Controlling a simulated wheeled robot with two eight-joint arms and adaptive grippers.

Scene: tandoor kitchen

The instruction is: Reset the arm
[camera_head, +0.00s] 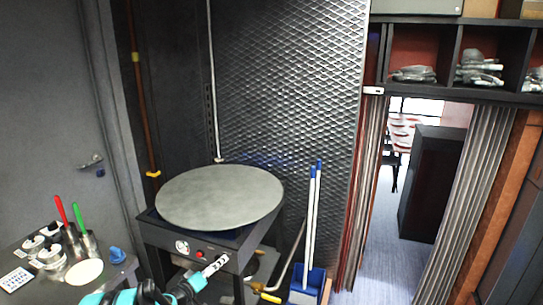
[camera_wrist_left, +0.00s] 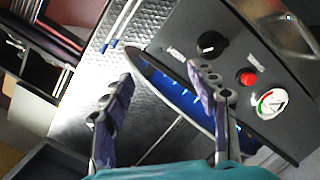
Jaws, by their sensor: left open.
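My left arm comes in low at the bottom of the head view, with teal links. My left gripper (camera_head: 222,262) is in front of the stove's front panel, near its red button. In the left wrist view the two fingers of the gripper (camera_wrist_left: 160,80) stand wide apart, with nothing held between them. The stove front (camera_wrist_left: 225,65) is close beyond them, with a black knob (camera_wrist_left: 210,43), a red button (camera_wrist_left: 247,77) and a round gauge (camera_wrist_left: 271,103). Blue glow shows under the griddle edge. My right gripper is not in view.
A large round griddle (camera_head: 220,196) tops the stove (camera_head: 160,233). A counter (camera_head: 30,276) at left holds containers and red- and green-handled utensils. White-handled tools (camera_head: 312,215) and a blue dustpan (camera_head: 307,285) stand right of the stove. An open doorway (camera_head: 390,215) is farther right.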

